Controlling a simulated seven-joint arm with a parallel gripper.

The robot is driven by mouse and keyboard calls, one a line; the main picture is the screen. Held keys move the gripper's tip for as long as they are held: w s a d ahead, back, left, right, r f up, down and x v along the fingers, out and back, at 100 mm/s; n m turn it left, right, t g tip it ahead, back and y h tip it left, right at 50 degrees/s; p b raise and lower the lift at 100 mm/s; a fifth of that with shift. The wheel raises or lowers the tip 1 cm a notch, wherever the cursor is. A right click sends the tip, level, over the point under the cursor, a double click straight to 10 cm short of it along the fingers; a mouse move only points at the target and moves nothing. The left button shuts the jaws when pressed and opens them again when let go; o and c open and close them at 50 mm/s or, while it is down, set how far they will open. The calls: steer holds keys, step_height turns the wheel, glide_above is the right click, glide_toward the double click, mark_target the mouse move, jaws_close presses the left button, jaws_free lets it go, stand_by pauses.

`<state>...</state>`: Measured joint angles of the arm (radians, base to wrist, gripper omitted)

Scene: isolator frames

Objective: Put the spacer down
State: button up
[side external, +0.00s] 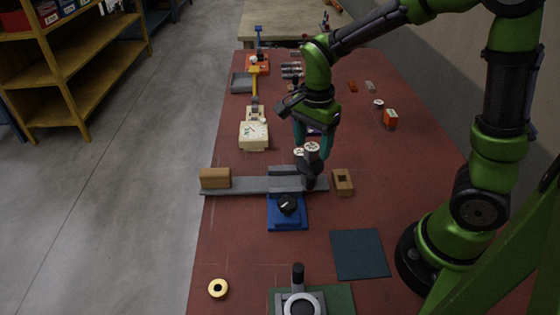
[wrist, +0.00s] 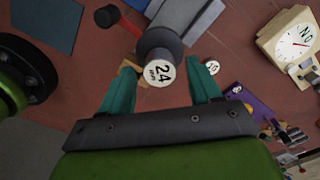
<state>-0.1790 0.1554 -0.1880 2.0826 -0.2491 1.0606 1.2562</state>
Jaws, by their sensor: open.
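A round piece with a white top face marked 24 (side external: 312,147) stands upright on the dark round body (side external: 313,168) at the right end of a grey bar (side external: 256,185). I take this piece to be the spacer; the frames do not name it. In the wrist view its face (wrist: 160,73) shows between my fingertips, with gaps to both. My gripper (side external: 312,143) is open, its teal fingers on either side of the piece. It also shows in the wrist view (wrist: 162,67).
A wooden block (side external: 215,178) sits on the bar's left end. A tan block with a square hole (side external: 343,182) stands to the right. A blue fixture with a black knob (side external: 287,206) is in front. A cream dial box (side external: 254,135) stands behind left. Free table lies to the right.

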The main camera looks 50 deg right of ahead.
mark_target(312, 146)
step_height(312, 146, up, 12)
steer(key=f, duration=0.1)
steer(key=s+a+r+n+t+y, duration=0.1)
steer(key=s+a+n+t+y, duration=0.1)
steer(key=s+n+t, duration=0.5)
steer(key=s+a+n, duration=0.1)
steer(key=s+n, duration=0.2)
steer(key=n, duration=0.4)
steer(key=shift+r, duration=0.3)
